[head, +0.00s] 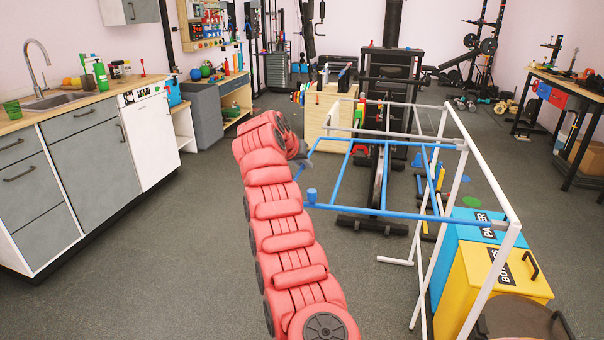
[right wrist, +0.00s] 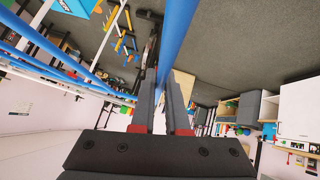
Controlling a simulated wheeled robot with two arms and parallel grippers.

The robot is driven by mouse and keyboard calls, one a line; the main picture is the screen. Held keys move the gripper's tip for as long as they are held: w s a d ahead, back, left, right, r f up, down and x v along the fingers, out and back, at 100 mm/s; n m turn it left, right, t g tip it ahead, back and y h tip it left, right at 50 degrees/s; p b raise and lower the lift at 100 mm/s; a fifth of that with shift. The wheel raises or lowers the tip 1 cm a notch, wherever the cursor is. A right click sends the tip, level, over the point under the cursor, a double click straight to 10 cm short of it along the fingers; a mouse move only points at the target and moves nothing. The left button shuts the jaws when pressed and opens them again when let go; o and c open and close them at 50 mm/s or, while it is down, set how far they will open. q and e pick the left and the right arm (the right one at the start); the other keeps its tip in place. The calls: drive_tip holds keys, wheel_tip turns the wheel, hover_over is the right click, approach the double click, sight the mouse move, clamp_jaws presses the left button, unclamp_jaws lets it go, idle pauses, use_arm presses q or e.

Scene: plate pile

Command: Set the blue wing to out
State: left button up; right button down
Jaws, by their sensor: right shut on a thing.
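The blue wing (head: 410,213) is a frame of blue tubes on a white drying rack (head: 482,185). In the head view it spreads across the rack's near side and looks roughly level; its exact angle is hard to judge. A blue knob (head: 311,196) sits at its left corner. My right gripper (head: 306,162) is at the wing's left end, shut on a blue tube there. In the right wrist view the blue tube (right wrist: 176,35) runs down between the two fingertips (right wrist: 160,98). My left gripper is not in view.
A yellow bin (head: 480,285) and a blue bin (head: 452,250) stand under the rack's right end. A kitchen counter (head: 75,110) lines the left wall. Gym equipment (head: 385,70) stands behind the rack. The floor (head: 180,240) between counter and my right arm is clear.

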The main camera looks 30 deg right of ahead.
drive_tip(key=shift+r, duration=0.65)
drive_tip(key=c, duration=0.9)
unclamp_jaws()
drive_tip(key=p+v, duration=0.1)
drive_tip(key=v, duration=1.6)
drive_tip(key=shift+s+r, duration=0.15)
drive_tip(key=shift+r, duration=0.05)
